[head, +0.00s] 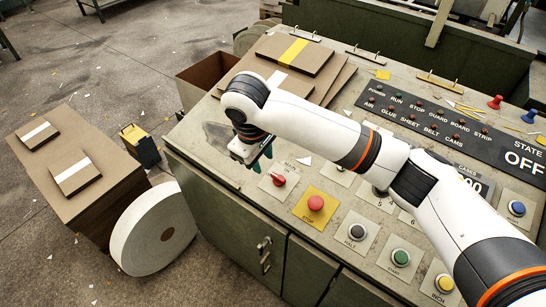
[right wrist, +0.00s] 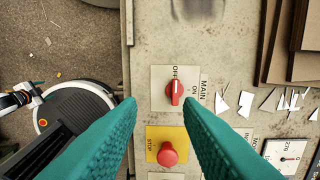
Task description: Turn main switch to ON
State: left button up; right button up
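The main switch (head: 278,179) is a red rotary knob on a pale plate at the near left of the panel. In the right wrist view the knob (right wrist: 175,92) has its white mark toward the OFF lettering; ON is to its right. The state display (head: 524,160) reads OFF. My right gripper (head: 262,160) is just left of and above the switch in the head view. In the right wrist view its teal fingers (right wrist: 159,108) are wide apart and empty, with the knob beyond them and between their tips. My left gripper is not seen.
A red stop button (head: 316,203) on a yellow plate sits beside the switch, with black, green and yellow buttons along the front edge. Cardboard sheets (head: 292,57) lie at the back left of the panel. Paper scraps (right wrist: 285,100) lie near the switch.

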jog(key=w+r, duration=0.1)
jog(key=w, duration=0.1)
send_over(274, 174)
jog(key=s+a, duration=0.1)
jog(key=s, duration=0.1)
jog(key=s+x, duration=0.1)
jog(key=x, duration=0.4)
jog(key=shift+h, duration=0.3)
jog(key=x, duration=0.4)
jog(key=shift+w+a+f, duration=0.2)
jog(key=shift+w+f, duration=0.1)
jog(key=shift+f, duration=0.05)
jog(key=shift+x, duration=0.85)
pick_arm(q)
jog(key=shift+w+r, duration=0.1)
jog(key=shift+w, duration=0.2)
pick_arm(e)
grip_shut()
